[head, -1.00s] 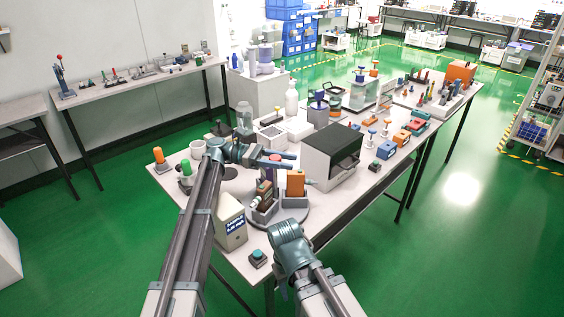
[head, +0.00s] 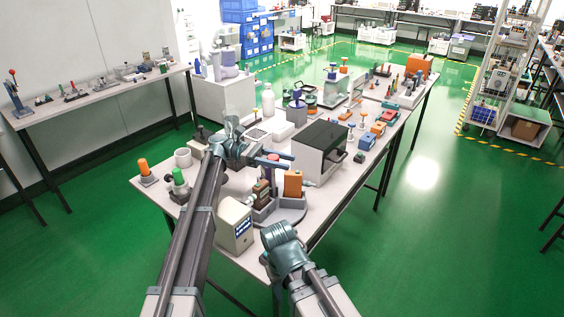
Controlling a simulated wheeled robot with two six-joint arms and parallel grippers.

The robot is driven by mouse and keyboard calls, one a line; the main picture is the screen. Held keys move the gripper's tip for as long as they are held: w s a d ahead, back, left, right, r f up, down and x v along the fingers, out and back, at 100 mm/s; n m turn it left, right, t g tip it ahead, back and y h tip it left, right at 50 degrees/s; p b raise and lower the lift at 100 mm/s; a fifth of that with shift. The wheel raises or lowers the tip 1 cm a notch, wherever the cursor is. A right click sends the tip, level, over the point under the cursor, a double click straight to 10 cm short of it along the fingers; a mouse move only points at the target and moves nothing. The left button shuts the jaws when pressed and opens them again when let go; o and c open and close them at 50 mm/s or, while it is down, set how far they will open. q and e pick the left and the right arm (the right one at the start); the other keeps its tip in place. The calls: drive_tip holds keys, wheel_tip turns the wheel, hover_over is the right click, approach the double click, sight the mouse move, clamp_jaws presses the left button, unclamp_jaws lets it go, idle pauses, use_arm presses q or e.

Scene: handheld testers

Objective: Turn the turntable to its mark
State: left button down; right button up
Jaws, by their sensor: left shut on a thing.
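The turntable (head: 291,216) is a round grey disc near the front of the white table. It carries an orange block (head: 293,184) and a dark brown part on a grey base (head: 262,208). A post with a pinkish-red top (head: 268,174) rises behind the brown part. My left gripper (head: 281,160) reaches over from the left, its two blue fingers level around the top of this post and shut on it. The mark cannot be made out. My right arm's end (head: 282,245) is low at the front table edge; its fingers cannot be made out.
A white labelled box (head: 235,225) stands left of the turntable, close under my left arm. A dark-topped box (head: 322,150) stands behind it to the right. Several small items crowd the table's far part.

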idle(0.3)
use_arm(q)
drive_tip(key=shift+c, duration=2)
unclamp_jaws()
drive_tip(key=shift+r, duration=0.1)
drive_tip(key=s+r+p, duration=0.2)
drive_tip(key=s, duration=0.6)
drive_tip(key=s+a+r+p, duration=0.1)
drive_tip(key=s+r+p, duration=0.1)
drive_tip(key=s, duration=0.6)
drive_tip(key=shift+a+r+p, duration=0.3)
drive_tip(key=shift+r+p, duration=0.1)
drive_tip(key=shift+p, duration=0.1)
